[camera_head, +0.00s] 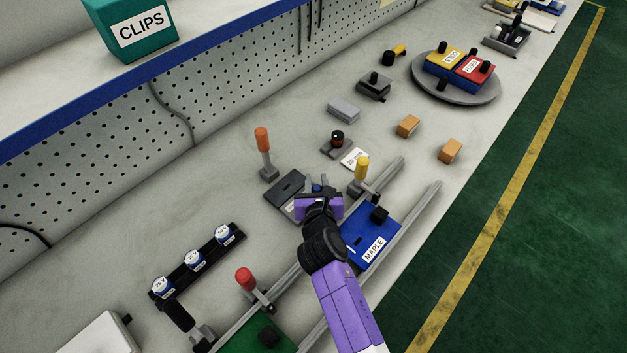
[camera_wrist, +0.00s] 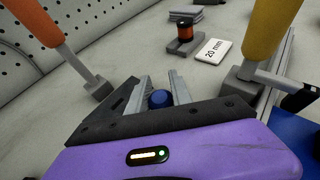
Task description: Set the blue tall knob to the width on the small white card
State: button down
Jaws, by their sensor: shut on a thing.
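The blue knob (camera_wrist: 159,98) shows as a rounded top between the two grey fingers of my gripper (camera_wrist: 160,82). My gripper is shut on it. In the head view only a bit of blue (camera_head: 317,188) shows beyond my gripper (camera_head: 317,184). The knob's lower part and any scale by it are hidden. The small white card (camera_wrist: 214,51) lies on the bench past the knob, to the right, and reads "20 mm". It also shows in the head view (camera_head: 354,158).
An orange-handled lever (camera_head: 263,145) stands to the left and a yellow-handled one (camera_head: 361,168) to the right, both close to my gripper. A dark plate (camera_head: 284,186) lies beside it. Rails (camera_head: 423,205) hold a blue MAPLE board (camera_head: 382,232). A red-handled lever (camera_head: 245,280) stands nearer.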

aim_at(319, 189)
jog(key=shift+w+d+r, duration=0.15)
jog(key=c, duration=1.1)
grip_release()
jog(key=shift+w, duration=0.1)
jog(key=shift+c, duration=0.2)
jog(key=shift+v, duration=3.95)
